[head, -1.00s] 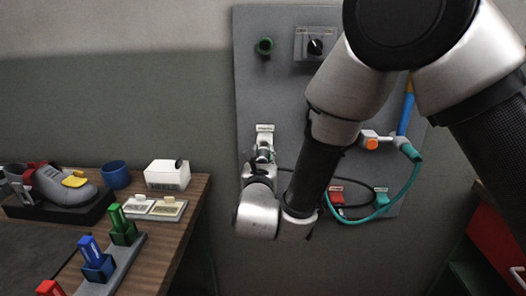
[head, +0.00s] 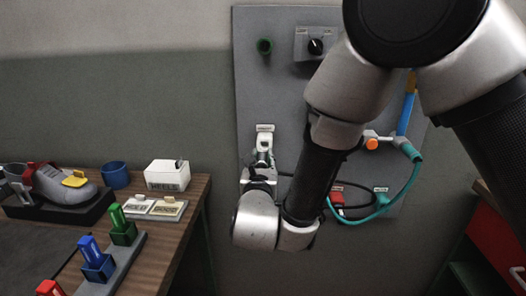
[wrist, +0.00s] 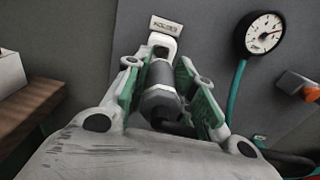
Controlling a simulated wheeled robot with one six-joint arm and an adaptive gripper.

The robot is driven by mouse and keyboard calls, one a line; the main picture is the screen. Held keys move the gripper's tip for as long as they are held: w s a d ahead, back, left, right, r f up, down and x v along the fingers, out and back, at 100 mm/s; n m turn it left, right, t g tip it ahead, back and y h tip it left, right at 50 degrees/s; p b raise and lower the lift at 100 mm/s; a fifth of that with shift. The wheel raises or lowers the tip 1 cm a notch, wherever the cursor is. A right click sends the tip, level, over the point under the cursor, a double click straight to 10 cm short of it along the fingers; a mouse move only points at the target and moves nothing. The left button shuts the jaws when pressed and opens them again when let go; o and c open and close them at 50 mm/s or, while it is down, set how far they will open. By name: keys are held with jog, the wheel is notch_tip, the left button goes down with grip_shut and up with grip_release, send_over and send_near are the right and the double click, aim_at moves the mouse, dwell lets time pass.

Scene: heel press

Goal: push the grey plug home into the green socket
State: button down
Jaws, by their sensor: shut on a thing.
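The grey plug (wrist: 160,76) sits between the green-padded fingers of my gripper (wrist: 158,82) in the wrist view. The fingers are shut on its sides, and its dark collar and cable end face the wrist. The plug's far end lies at a white labelled holder (wrist: 162,42); I cannot tell whether they touch. In the head view my gripper (head: 261,172) is low on the panel's left side, just below that holder (head: 264,142).
The grey panel (head: 285,95) carries a black knob (head: 315,46), a red block (head: 337,197), a teal block (head: 381,197) and a teal hose. A gauge (wrist: 264,33) shows in the wrist view. A wooden table (head: 165,240) with several items stands left.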

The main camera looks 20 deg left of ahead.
jog(key=shift+v, duration=1)
notch_tip(320, 180, up, 28)
dwell(1.7)
jog(key=shift+w, duration=0.15)
jog(key=shift+x, duration=2.4)
jog(key=shift+x, duration=1.4)
